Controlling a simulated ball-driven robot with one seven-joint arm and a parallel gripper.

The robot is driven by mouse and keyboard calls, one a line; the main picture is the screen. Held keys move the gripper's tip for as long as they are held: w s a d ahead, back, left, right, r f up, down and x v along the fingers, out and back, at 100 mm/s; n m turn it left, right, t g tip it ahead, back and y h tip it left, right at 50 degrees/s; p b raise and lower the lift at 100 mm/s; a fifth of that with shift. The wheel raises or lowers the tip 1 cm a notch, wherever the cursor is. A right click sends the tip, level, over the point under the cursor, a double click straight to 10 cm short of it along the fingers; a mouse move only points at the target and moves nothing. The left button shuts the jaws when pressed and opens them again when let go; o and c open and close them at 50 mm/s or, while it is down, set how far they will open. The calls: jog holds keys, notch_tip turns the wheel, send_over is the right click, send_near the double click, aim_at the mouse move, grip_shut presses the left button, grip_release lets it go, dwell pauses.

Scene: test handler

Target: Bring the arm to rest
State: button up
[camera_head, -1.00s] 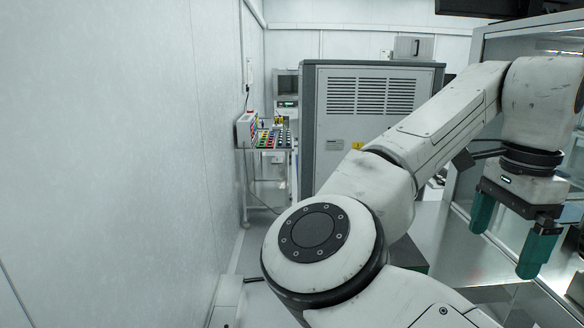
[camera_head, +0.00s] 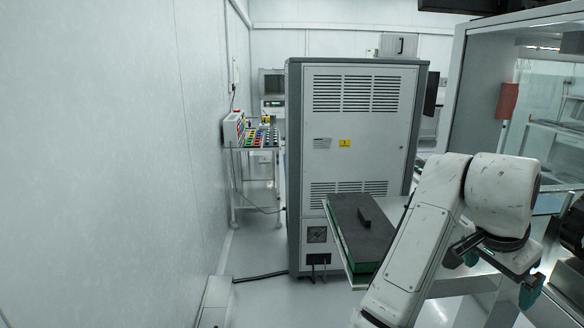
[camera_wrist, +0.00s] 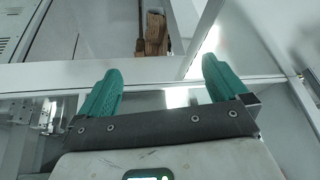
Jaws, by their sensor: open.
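My arm is folded low at the right of the head view. My gripper (camera_head: 497,276) points downward at the lower right, partly hidden behind its own wrist link. In the wrist view my gripper (camera_wrist: 162,92) shows two green fingers spread wide apart with nothing between them. Beyond the fingertips is a pale frame bar (camera_wrist: 150,72) that crosses the view. I cannot tell how far the fingers are from it.
A grey cabinet (camera_head: 352,140) stands ahead. A dark-topped tray (camera_head: 352,232) lies beside my arm. A glazed enclosure (camera_head: 462,60) stands close on the right. A cart (camera_head: 262,150) with colourful items stands at the back left.

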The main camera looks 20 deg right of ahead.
jog(key=s+a+f+n+t+b, duration=0.15)
jog(key=f+n, duration=0.35)
jog(key=f, duration=0.5)
jog(key=s+a+f+n+t, duration=0.1)
jog(key=s+a+f+n, duration=0.2)
jog(key=f+n, duration=0.5)
jog(key=s+a+f+n+g+y, duration=0.2)
jog(key=s+a+f+n+y, duration=0.2)
jog(key=s+a+f, duration=1.1)
notch_tip(320, 180, down, 2)
jog(key=shift+a+f+y, duration=0.2)
jog(key=shift+y, duration=0.3)
